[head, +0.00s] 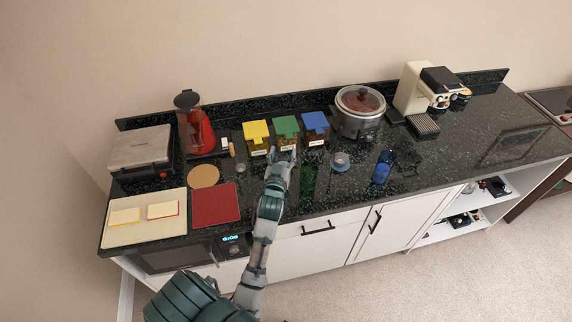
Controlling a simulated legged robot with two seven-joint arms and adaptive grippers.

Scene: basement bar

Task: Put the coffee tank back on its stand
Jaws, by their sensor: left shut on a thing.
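Each has a small white label, too small to read, so I cannot tell which is the coffee tank. The fingers and the canister's lower front partly hide each other. I cannot make out a separate stand beneath the canisters. My right gripper is out of view.
Left of the canisters are a red appliance (194,128), a grill (141,149) and a red board (215,205). To the right are a slow cooker (359,112), a blue bottle (383,167) and a cream coffee machine (413,90). The counter's front right is mostly clear.

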